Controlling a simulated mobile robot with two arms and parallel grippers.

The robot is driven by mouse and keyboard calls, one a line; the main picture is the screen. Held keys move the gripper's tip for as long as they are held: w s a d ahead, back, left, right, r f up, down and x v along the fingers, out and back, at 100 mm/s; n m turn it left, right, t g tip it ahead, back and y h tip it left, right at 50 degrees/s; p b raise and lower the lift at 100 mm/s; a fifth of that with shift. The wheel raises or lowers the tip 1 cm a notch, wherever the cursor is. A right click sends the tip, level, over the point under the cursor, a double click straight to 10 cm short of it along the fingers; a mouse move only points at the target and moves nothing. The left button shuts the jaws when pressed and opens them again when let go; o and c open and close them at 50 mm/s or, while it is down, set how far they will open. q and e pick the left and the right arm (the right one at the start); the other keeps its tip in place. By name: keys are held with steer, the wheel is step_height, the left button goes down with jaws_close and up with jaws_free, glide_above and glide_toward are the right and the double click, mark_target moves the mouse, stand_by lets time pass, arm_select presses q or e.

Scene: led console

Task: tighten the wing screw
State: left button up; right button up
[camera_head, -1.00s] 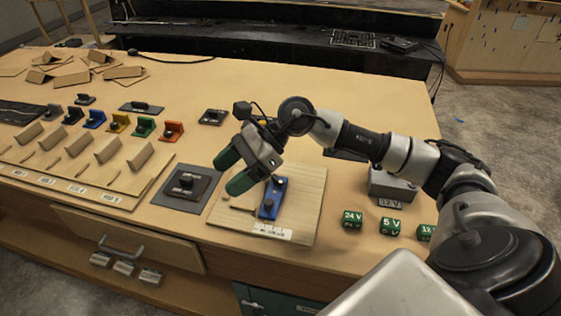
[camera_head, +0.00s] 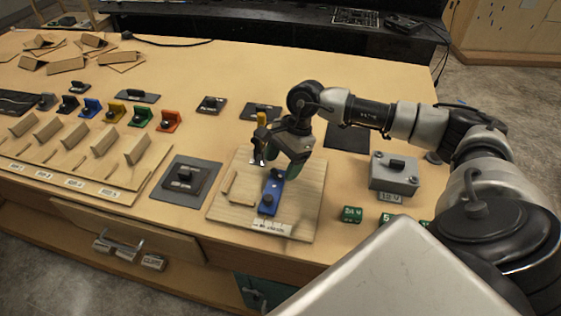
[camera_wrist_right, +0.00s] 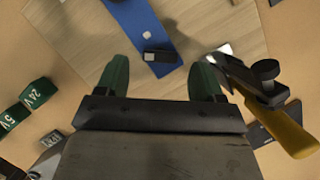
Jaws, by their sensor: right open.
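A blue plate (camera_head: 271,192) lies on a light wooden board (camera_head: 232,211) on the bench. A small black wing-like piece (camera_wrist_right: 162,55), which looks like the wing screw, sits on the plate's end nearest my right gripper (camera_head: 285,165). In the right wrist view the piece shows between and just beyond the fingertips; contact cannot be told. My left gripper is not in view.
A yellow-handled part (camera_wrist_right: 280,120) stands close beside the right fingers. A grey box (camera_head: 394,174) and green voltage blocks (camera_head: 352,214) are to the right. A dark square plate with a knob (camera_head: 186,181) is left of the board.

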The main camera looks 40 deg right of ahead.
steer(key=shift+a+f, duration=0.3)
steer(key=shift+f, duration=0.4)
steer(key=c, duration=0.9)
steer(key=shift+c, duration=0.2)
